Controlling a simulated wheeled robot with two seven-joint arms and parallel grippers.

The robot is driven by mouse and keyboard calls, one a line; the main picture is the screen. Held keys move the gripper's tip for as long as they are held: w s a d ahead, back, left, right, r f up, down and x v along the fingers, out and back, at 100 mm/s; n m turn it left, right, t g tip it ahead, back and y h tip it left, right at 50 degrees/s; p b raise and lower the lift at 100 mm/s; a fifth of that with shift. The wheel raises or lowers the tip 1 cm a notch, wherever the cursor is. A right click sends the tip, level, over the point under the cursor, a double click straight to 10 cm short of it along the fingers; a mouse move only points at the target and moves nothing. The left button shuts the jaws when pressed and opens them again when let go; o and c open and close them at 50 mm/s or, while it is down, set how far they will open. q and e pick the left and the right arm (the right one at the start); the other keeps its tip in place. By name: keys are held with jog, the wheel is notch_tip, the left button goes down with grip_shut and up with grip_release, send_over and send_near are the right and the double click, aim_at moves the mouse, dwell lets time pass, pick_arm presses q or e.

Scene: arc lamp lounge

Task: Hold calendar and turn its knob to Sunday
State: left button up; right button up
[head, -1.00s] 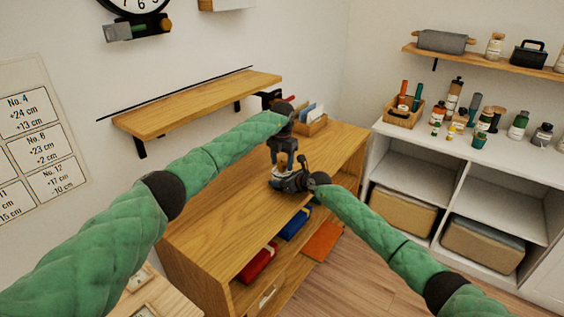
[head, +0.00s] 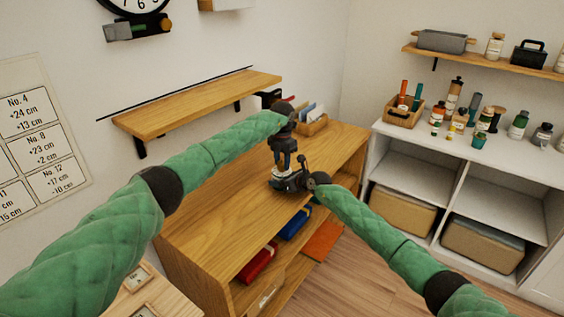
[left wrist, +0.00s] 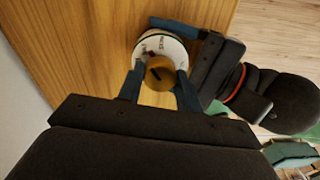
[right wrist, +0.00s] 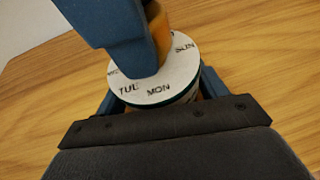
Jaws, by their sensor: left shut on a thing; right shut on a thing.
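The calendar is a short round piece with a white dial (right wrist: 158,88) on top, and it stands on the wooden cabinet. In the right wrist view TUE, MON and SUN can be read on the dial; the other days are hidden. An orange-yellow knob (left wrist: 160,73) rises from its middle. My left gripper (left wrist: 160,86) is shut on the knob from above. My right gripper (right wrist: 163,98) is shut around the calendar's body from the side. In the head view both grippers hide most of the calendar. I cannot tell which day the knob points to.
The cabinet top (head: 225,215) is clear around the calendar. A wooden holder with cards (head: 311,122) stands at its back. A wall shelf (head: 200,103) hangs above, close to my left arm. A white shelf unit (head: 410,150) with bottles is at right.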

aim_at(282, 162)
pick_arm(q)
jog(key=m, duration=0.4)
jog(key=shift+a, duration=0.1)
jog(key=shift+m, duration=1.5)
jog(key=shift+w, duration=0.1)
jog(key=o, duration=1)
jog(key=shift+r, duration=0.1)
notch_tip(282, 162, up, 12)
